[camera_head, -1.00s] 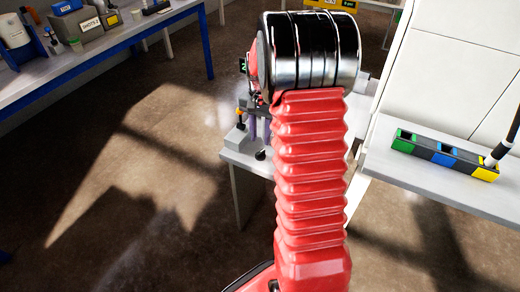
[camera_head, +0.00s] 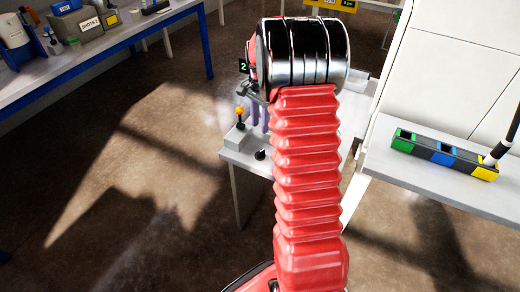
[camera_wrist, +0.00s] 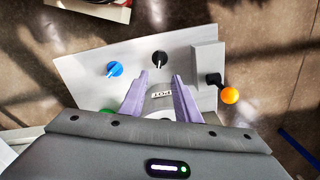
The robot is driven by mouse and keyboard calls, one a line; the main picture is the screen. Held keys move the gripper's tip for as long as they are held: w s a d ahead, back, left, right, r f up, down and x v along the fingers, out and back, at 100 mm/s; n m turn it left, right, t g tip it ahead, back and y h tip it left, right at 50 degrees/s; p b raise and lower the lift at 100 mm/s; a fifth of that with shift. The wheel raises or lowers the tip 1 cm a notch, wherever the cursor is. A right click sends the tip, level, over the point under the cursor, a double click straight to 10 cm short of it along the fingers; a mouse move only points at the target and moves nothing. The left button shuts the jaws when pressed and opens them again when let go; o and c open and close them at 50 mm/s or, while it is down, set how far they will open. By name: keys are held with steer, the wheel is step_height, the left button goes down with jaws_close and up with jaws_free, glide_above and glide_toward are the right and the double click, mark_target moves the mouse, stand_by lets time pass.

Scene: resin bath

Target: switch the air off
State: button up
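In the wrist view my gripper (camera_wrist: 159,77) is open, its two purple fingers apart over a pale bench top (camera_wrist: 85,68). A black knob (camera_wrist: 160,58) with a white mark lies just beyond the fingertips, apart from them. A blue knob (camera_wrist: 115,69) is left of the fingers. A lever with an orange ball (camera_wrist: 229,95) stands on a grey block (camera_wrist: 207,58) to the right. I cannot read which control is the air. In the head view the orange ball (camera_head: 239,110) and a black knob (camera_head: 260,154) show; my arm hides much of the bench.
A pale part labelled POT (camera_wrist: 163,94) sits between the finger bases. A green piece (camera_wrist: 107,111) is partly hidden by my wrist. In the head view a shelf at right holds a coloured holder (camera_head: 445,152); a blue-edged bench (camera_head: 100,52) is at left.

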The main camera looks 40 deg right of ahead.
mark_target(260, 152)
step_height(260, 152, down, 14)
steer(key=shift+r, duration=0.15)
stand_by(0.5)
jaws_close()
stand_by(0.3)
